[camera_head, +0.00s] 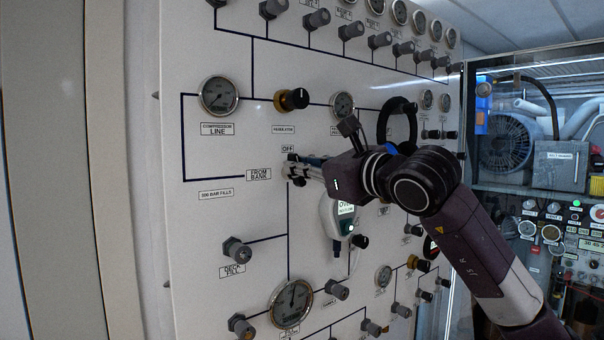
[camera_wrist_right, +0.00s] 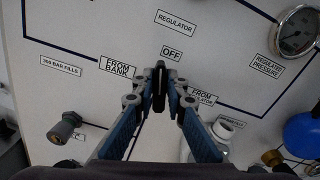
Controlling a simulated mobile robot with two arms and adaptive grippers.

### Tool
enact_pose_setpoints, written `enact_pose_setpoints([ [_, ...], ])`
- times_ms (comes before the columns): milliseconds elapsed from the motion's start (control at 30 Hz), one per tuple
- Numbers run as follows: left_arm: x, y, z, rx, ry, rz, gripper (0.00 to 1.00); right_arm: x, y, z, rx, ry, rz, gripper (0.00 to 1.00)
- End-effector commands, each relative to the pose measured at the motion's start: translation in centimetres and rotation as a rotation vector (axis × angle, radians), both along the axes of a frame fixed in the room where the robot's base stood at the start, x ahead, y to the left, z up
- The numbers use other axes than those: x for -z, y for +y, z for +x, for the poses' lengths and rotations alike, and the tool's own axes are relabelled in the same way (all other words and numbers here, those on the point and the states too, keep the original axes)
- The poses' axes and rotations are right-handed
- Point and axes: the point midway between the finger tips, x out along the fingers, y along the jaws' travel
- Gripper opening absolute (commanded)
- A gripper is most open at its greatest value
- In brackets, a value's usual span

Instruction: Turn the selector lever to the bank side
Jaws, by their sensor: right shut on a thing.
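The selector lever (camera_wrist_right: 159,88) is a dark handle on the white panel, just below the OFF label (camera_wrist_right: 171,54) in the right wrist view. It lies between the FROM BANK label (camera_wrist_right: 117,68) and the FROM REGULATOR label (camera_wrist_right: 202,97). My right gripper (camera_wrist_right: 160,92) is shut on the lever, one finger on each side of it. In the head view my right gripper (camera_head: 296,168) is at the panel just right of the FROM BANK label (camera_head: 258,174) and hides most of the lever. My left gripper is not in view.
A black and yellow regulator knob (camera_head: 291,99) and a compressor line gauge (camera_head: 219,95) sit above my gripper. A white handheld device (camera_head: 338,215) hangs just below my right arm. Several grey valve knobs (camera_head: 237,250) stick out lower on the panel.

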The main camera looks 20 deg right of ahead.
Motion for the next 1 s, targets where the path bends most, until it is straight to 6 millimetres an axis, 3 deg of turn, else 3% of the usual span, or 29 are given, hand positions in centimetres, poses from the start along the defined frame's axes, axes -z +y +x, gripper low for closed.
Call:
enact_pose_setpoints([
  [300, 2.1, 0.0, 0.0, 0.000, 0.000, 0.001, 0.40, 0.4, 0.5, -0.2, 0.001, -0.107, -0.285, 0.00],
  [1000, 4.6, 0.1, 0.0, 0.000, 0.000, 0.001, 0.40, 1.3, 1.2, -0.5, -0.001, -0.329, -0.899, 0.00],
])
